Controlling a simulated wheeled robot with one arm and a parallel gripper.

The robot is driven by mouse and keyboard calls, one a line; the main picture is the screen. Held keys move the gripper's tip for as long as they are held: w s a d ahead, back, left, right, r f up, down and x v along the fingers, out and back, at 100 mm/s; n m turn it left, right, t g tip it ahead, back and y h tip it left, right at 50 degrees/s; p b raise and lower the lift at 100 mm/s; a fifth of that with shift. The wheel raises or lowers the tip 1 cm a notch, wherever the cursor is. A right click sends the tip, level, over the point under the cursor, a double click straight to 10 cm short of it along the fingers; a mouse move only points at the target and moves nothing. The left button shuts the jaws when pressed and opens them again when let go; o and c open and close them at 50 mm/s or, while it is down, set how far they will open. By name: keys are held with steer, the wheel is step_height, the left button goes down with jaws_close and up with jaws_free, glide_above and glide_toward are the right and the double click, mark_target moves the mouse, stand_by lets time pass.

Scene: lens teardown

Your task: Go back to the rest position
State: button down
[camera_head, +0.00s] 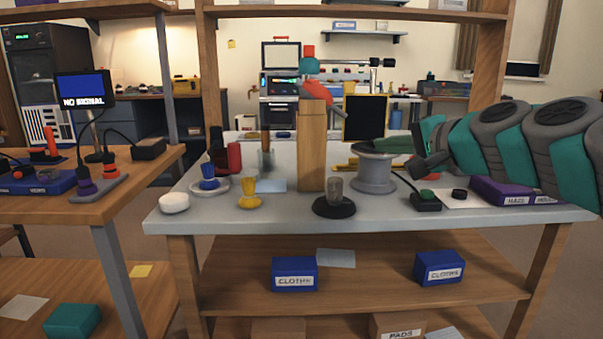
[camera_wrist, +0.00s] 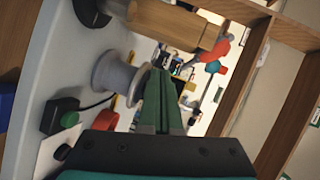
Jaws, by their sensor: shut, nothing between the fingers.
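My gripper (camera_wrist: 160,98) shows in the wrist view as two green fingers held together, shut and empty. In the head view my gripper (camera_head: 384,146) reaches in from the right, above the grey spool-shaped stand (camera_head: 374,174) on the workbench (camera_head: 290,208). The stand also shows in the wrist view (camera_wrist: 116,78), just left of the fingers. I cannot tell whether the fingers touch it; they appear to be apart from it.
A tall wooden block (camera_head: 312,150) stands left of the stand. A black-based knob (camera_head: 334,206), a green button box (camera_head: 426,201) and a purple box (camera_head: 502,190) are near the front edge. A yellow cup (camera_head: 249,192) and a white puck (camera_head: 174,203) sit at left.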

steer(key=s+a+f+n+g+h, duration=0.1)
steer(key=s+a+f+n+g, duration=0.3)
steer(key=s+f, duration=0.45)
steer(key=s+a+f+n+g, duration=0.2)
steer(key=s+a+f+g, duration=0.3)
steer(key=f, duration=0.6)
steer(key=s+d+f+n+g+h, duration=0.1)
steer(key=s+d+f+g+h, duration=0.1)
steer(key=s+f, duration=0.3)
steer(key=s+d+f+n+g+h, duration=0.1)
steer(key=s+f, duration=0.4)
steer(key=s, duration=0.5)
steer(key=s+d+f+n+g+h+p, duration=0.1)
steer(key=s+d+f+n+g+h, duration=0.1)
steer(key=s+d+f, duration=0.3)
steer(key=s+g+h, duration=0.1)
steer(key=s, duration=0.2)
steer(key=shift+d, duration=0.2)
